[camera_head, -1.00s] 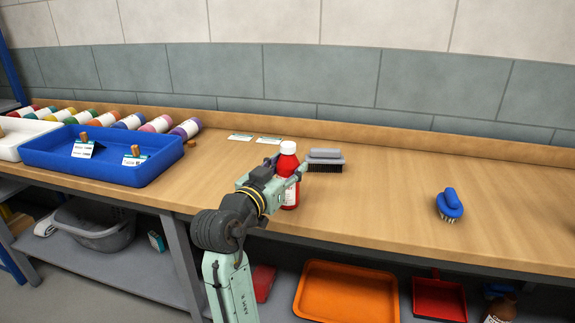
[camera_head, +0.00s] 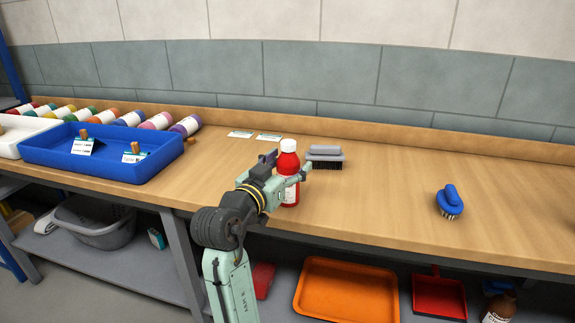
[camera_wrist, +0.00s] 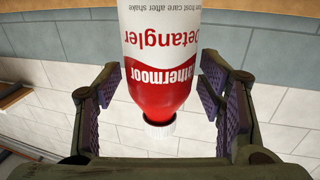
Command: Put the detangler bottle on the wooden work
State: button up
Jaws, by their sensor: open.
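The detangler bottle (camera_head: 289,173) is red with a white cap and a white label, and stands upright on the wooden worktop (camera_head: 375,205). My gripper (camera_head: 287,162) is at the bottle, with its fingers on either side of it. In the wrist view the bottle (camera_wrist: 160,75) appears upside down, with the words "Detangler" on its label. There my gripper's open fingers (camera_wrist: 158,112) show gaps to the bottle on both sides. The bottle's base is out of the wrist view, and my gripper partly hides its left side in the head view.
A grey brush (camera_head: 325,158) stands just behind and right of the bottle. A blue brush (camera_head: 449,203) lies farther right. A blue tray (camera_head: 60,155) and several coloured bottles are at the left. The worktop between the two brushes is clear.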

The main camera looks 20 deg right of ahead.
jog(key=b+v, duration=0.2)
jog(key=v, duration=1)
jog(key=shift+b, duration=0.3)
jog(key=shift+r, duration=0.15)
